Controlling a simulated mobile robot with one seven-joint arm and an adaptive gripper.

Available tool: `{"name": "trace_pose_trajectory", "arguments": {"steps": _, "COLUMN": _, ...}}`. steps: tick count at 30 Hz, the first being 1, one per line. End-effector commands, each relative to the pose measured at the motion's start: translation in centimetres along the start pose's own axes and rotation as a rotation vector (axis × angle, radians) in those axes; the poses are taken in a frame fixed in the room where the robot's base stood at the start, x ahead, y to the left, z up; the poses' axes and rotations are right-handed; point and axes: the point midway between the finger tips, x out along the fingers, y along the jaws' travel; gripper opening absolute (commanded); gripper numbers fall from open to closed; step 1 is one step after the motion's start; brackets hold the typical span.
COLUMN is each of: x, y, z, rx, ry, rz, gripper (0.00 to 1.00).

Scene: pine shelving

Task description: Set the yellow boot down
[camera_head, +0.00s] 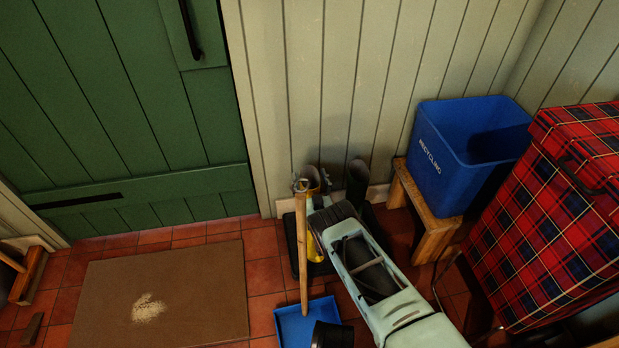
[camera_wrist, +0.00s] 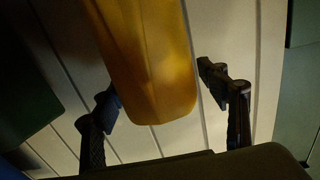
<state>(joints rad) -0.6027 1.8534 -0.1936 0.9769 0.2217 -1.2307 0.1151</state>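The yellow boot (camera_head: 316,246) is at the black boot tray (camera_head: 291,228) by the wall, partly hidden behind my arm. In the wrist view the boot's yellow shaft (camera_wrist: 150,70) extends between the two fingers of my gripper (camera_wrist: 160,90). A narrow strip of pale wall shows between the shaft and the right finger; the left finger is close against the shaft's edge. In the head view my gripper (camera_head: 318,190) is at the top of the boot. The boot's sole is hidden, so its contact with the tray cannot be seen.
A dark boot (camera_head: 357,183) stands just right of my gripper. A wooden handle (camera_head: 303,255) rises in front of the tray, above a blue dustpan (camera_head: 297,324). A wooden bench (camera_head: 435,228) with a blue recycling bin (camera_head: 455,165) is at right.

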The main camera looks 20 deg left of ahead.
Motion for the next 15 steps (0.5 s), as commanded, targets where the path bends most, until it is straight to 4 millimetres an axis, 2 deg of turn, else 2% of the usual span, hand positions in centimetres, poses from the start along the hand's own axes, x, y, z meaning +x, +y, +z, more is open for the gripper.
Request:
{"name": "trace_pose_trajectory", "arguments": {"steps": 7, "x": 0.0, "y": 0.0, "z": -0.3, "rx": 0.0, "ry": 0.0, "rz": 0.0, "gripper": 0.68}}
{"name": "trace_pose_trajectory", "arguments": {"steps": 11, "x": -1.8, "y": 0.0, "z": -0.4, "rx": -0.001, "ry": -0.005, "rz": 0.001, "gripper": 0.68}}
{"name": "trace_pose_trajectory", "arguments": {"steps": 15, "x": -4.8, "y": 0.0, "z": -0.5, "rx": 0.0, "ry": -0.006, "rz": 0.001, "gripper": 0.68}}
